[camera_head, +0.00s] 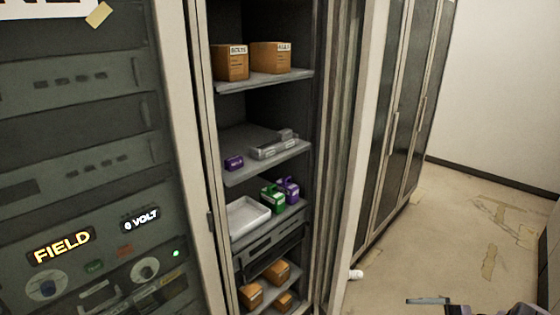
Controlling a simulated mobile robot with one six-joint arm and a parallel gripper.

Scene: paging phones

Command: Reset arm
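Part of my gripper (440,305) shows at the bottom right edge of the head view, low over the floor. Most of it is cut off by the frame, so I cannot tell whether its fingers are open or shut. No object is visible in it. It is apart from the open cabinet (203,150) and its shelves.
The cabinet shelves hold brown boxes (271,57), a white tray (247,217), a green item (272,198) and purple items (289,190). A control rack (85,150) stands at left. Closed dark-panelled cabinets (405,110) stand right of centre. Floor (450,230) at right is largely clear.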

